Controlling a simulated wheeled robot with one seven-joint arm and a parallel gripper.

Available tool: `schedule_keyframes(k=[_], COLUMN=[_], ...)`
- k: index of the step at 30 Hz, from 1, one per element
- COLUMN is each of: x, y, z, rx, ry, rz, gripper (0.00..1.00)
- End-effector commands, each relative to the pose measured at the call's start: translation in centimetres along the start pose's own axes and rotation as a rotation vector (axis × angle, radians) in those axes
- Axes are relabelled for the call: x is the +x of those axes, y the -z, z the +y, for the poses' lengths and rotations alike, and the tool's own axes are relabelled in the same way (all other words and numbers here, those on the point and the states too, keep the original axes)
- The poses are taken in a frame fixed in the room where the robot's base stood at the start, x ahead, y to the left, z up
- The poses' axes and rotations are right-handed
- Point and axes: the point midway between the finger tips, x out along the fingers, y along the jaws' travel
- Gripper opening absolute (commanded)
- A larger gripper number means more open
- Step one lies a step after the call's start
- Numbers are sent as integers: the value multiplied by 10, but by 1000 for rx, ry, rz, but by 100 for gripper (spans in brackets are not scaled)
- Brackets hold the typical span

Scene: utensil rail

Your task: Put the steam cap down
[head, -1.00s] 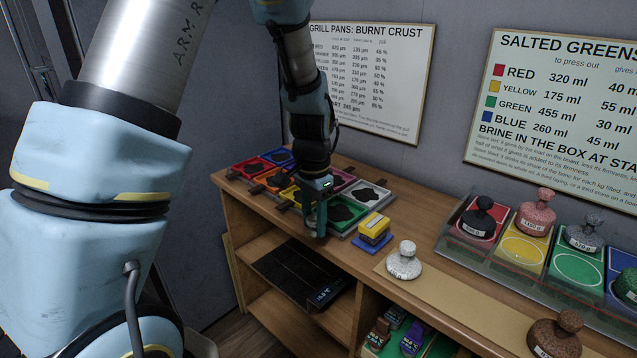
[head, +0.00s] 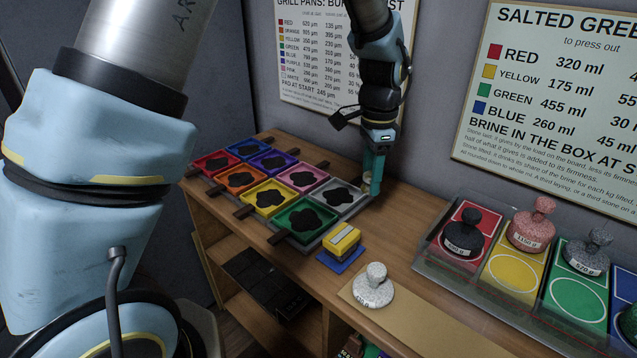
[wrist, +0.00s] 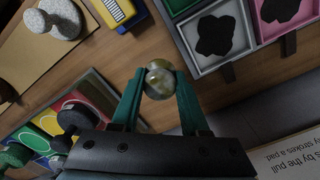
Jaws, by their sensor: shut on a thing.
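My gripper (head: 371,184) is shut on a small round, brassy, glossy thing (wrist: 160,80), which I take to be the steam cap. It sits between the two teal fingertips in the wrist view. In the head view the fingers mostly hide it. My gripper points down at the back of the wooden counter (head: 408,211), just right of the white pan (head: 354,203). I cannot tell whether the cap touches the counter.
Several coloured pans with black patches stand left of my gripper, the green one (head: 283,221) nearest the front. A yellow and blue block (head: 341,246) and a speckled white stone (head: 373,290) stand in front. A clear-walled tray (head: 430,250) holds weights at right.

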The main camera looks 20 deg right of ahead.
Motion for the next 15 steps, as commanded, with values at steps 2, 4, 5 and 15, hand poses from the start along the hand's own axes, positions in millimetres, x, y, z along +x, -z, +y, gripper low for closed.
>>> schedule_keyframes(k=[2, 4, 5, 15], x=[14, 26, 31, 72], y=[-1, -1, -1, -1], z=[1, 1, 1, 1], rx=[0, 0, 0, -1], ry=[-4, -3, -3, -2], rz=[-5, -5, -5, -4], gripper=[0, 0, 0, 0])
